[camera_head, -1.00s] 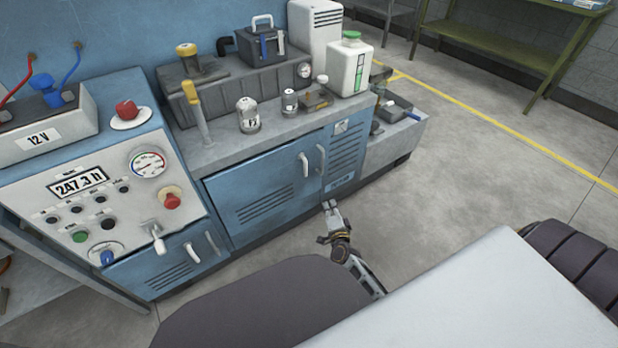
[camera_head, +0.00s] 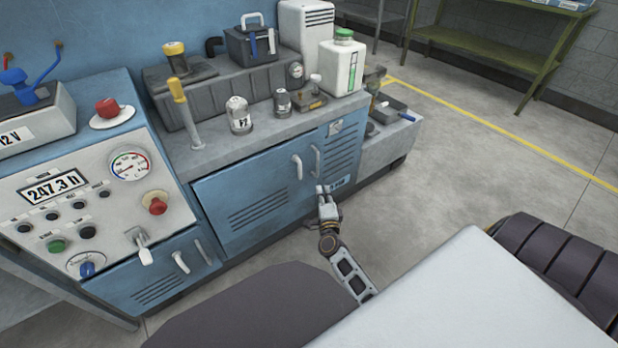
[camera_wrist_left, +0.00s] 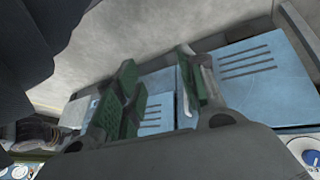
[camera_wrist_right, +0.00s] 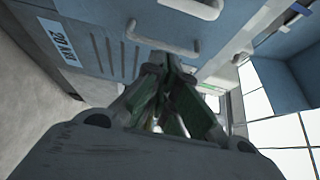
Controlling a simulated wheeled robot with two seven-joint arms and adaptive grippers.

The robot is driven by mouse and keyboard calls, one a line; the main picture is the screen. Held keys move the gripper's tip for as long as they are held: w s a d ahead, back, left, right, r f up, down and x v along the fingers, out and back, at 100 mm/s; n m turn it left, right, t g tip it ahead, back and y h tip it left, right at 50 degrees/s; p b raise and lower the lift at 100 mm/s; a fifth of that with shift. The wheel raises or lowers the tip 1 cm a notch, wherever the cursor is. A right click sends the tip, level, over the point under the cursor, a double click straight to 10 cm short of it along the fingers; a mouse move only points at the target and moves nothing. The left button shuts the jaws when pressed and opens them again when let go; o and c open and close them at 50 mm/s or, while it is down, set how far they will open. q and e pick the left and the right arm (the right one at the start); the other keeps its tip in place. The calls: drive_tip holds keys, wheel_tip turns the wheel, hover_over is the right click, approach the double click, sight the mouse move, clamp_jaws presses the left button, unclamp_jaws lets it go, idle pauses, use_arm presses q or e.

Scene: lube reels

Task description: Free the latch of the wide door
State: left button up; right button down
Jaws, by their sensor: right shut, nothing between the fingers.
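The wide blue door (camera_head: 250,203) is in the cabinet front in the head view, slotted at lower left, with a white bar handle (camera_head: 297,167) near its right edge. It looks closed; I cannot make out a separate latch. A narrower slotted door (camera_head: 342,160) with its own handle (camera_head: 316,160) stands to its right. My right gripper (camera_head: 323,190) is shut and empty, below the two handles by the narrow door. In the right wrist view its fingers (camera_wrist_right: 163,95) are together below a bar handle (camera_wrist_right: 160,47). My left gripper (camera_wrist_left: 160,90) shows only in its wrist view, fingers apart.
A control console (camera_head: 110,200) with a gauge and knobs stands left. Bottles, canisters and a toolbox (camera_head: 250,45) crowd the cabinet top. A low grey ledge (camera_head: 390,145) adjoins the cabinet's right end. Floor at the right is clear up to a green bench (camera_head: 500,50).

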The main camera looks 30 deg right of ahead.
use_arm(q)
drive_tip(key=shift+f, duration=0.1)
use_arm(e)
drive_tip(key=shift+w, duration=0.15)
drive_tip(key=b+x, duration=0.2)
drive_tip(key=x, duration=0.6)
drive_tip(key=shift+w+d, duration=0.1)
use_arm(q)
wheel_tip(320, 180, down, 7)
drive_tip(key=d+t+h+b, duration=0.1)
drive_tip(key=shift+r+n+b, duration=0.2)
drive_tip(key=shift+n+b, duration=0.1)
drive_tip(key=shift+b, duration=0.05)
use_arm(e)
drive_tip(key=a, duration=0.1)
drive_tip(key=w+a, duration=0.1)
drive_tip(key=a, duration=0.1)
drive_tip(key=shift+w+a, duration=0.15)
drive_tip(key=shift+w, duration=0.2)
use_arm(q)
drive_tip(key=shift+d, duration=0.1)
